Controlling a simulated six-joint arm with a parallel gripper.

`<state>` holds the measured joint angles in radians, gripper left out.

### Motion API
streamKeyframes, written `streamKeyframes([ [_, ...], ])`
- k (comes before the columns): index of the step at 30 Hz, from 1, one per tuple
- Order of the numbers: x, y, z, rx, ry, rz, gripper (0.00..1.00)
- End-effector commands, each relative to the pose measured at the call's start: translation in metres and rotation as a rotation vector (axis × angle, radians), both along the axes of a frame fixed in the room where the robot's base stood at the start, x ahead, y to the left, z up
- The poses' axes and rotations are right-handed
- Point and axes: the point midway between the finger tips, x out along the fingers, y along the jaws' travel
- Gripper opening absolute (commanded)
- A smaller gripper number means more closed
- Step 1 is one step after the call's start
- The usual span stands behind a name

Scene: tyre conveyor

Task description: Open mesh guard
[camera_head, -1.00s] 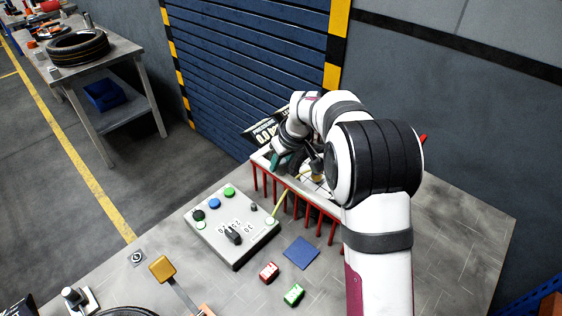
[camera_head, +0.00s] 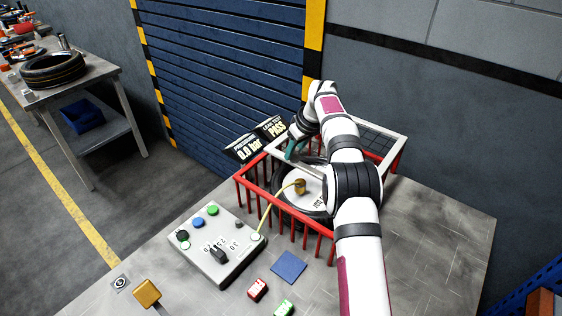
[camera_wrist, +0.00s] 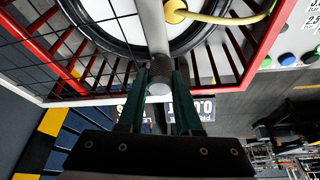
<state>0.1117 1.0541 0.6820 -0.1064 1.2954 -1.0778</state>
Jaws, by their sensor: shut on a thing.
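The mesh guard (camera_head: 388,145) is a light-framed wire panel. A black tyre (camera_head: 281,208) with a white centre lies inside. My gripper (camera_head: 291,150) is at the guard's left end in the head view. In the wrist view, my green fingers (camera_wrist: 159,98) are shut on a grey bar of the guard (camera_wrist: 152,35), with its dark mesh (camera_wrist: 60,45) to the left. My arm hides part of the guard and cage.
A yellow hose runs from a brass fitting (camera_head: 299,186) on the tyre's centre to a control box (camera_head: 220,262). Signs behind the cage read "0.0 bar" (camera_head: 246,150) and "PASS" (camera_head: 275,129). A blue pad (camera_head: 289,266) and a red block (camera_head: 257,289) lie in front.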

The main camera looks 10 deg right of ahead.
Motion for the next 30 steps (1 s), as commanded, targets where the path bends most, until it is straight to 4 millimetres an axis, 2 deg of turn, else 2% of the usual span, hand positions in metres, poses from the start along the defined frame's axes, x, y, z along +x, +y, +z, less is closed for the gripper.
streamKeyframes([
  [13, 0.006, -0.006, 0.0, 0.003, -0.002, 0.001, 0.0],
  [14, 0.006, -0.006, 0.0, 0.003, -0.002, 0.001, 0.35],
  [18, 0.006, -0.006, 0.0, 0.002, -0.002, 0.0, 0.61],
  [19, 0.006, -0.006, 0.0, 0.002, -0.002, 0.0, 0.64],
  [27, 0.006, -0.007, 0.001, 0.001, -0.003, 0.0, 0.64],
  [30, 0.004, -0.009, 0.009, 0.001, -0.004, 0.0, 0.64],
])
